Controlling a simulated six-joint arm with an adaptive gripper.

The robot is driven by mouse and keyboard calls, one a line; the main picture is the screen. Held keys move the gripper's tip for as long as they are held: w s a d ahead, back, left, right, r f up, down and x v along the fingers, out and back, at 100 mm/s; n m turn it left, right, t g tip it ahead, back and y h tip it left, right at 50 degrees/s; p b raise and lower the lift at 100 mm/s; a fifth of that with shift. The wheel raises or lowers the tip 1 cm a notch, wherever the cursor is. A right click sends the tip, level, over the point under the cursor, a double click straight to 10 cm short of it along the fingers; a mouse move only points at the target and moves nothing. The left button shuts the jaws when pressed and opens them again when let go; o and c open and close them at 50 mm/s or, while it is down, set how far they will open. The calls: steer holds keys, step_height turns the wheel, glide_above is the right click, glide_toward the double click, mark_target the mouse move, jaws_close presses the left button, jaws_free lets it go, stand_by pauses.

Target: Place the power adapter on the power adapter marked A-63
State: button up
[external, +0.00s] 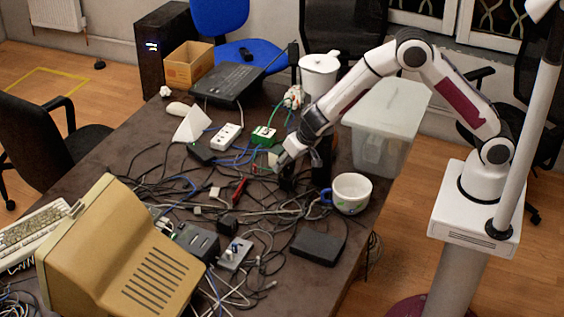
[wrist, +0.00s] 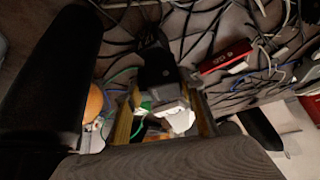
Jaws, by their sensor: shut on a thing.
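In the wrist view, a black power adapter (wrist: 158,66) with a pale grey end sits between the fingers of my gripper (wrist: 165,118), which is shut on it. In the external view, my gripper (external: 279,160) is low over the cable tangle, near the middle-right of the table. A black block (external: 287,178) shows just below it; I cannot tell whether this is the held adapter or another one. Another black adapter-like block (external: 228,227) lies among the cables closer to the camera. No A-63 marking is readable in either view.
Loose cables (external: 160,190) cover the table's middle. A white mug (external: 351,193), a flat black box (external: 318,247) and a clear plastic bin (external: 390,125) stand to the right. A beige monitor (external: 125,250) fills the front left. A red device (wrist: 226,56) lies near my gripper.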

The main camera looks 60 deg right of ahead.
steer(key=shift+f, duration=0.6)
steer(key=shift+f, duration=0.15)
steer(key=o, duration=1.2)
steer(key=shift+r, duration=0.2)
steer(key=shift+v, duration=0.85)
steer(key=v, duration=1)
steer(key=shift+r, duration=0.15)
